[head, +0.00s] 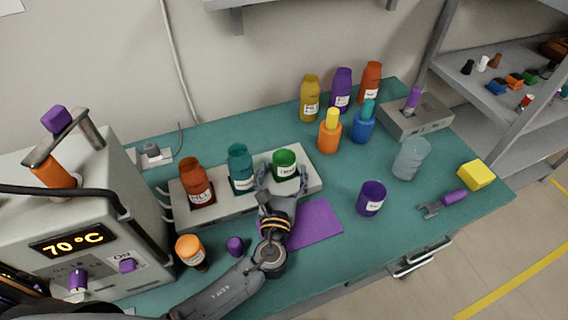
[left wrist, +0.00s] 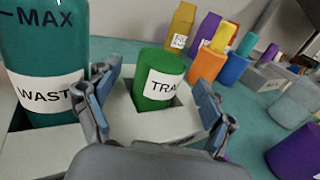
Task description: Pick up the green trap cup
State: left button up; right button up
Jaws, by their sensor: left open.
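The green trap cup (head: 285,164) stands upright in the right-hand slot of a pale rack (head: 238,203) on the teal table. In the left wrist view the green cup (left wrist: 158,78) shows a white label reading "TRA", the rest cut off by its curve. My left gripper (head: 281,186) is open just in front of the cup. In the left wrist view its two fingers (left wrist: 155,95) stand apart, one on each side of the cup, with the cup beyond and between them. My right gripper is not in view.
A teal "WASTE" bottle (left wrist: 48,60) stands close by the left finger. A red-brown bottle (head: 195,183) fills the rack's left slot. A purple mat (head: 316,226) lies in front, with a purple cup (head: 371,198) to the right. Several bottles stand behind.

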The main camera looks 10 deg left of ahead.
pick_arm(q)
jog(key=shift+w+a, duration=0.1)
jog(key=shift+w, duration=0.8)
jog(key=shift+s, duration=0.1)
jog(key=c, duration=1.3)
jog(key=shift+o, duration=0.2)
jog(key=shift+r, duration=0.1)
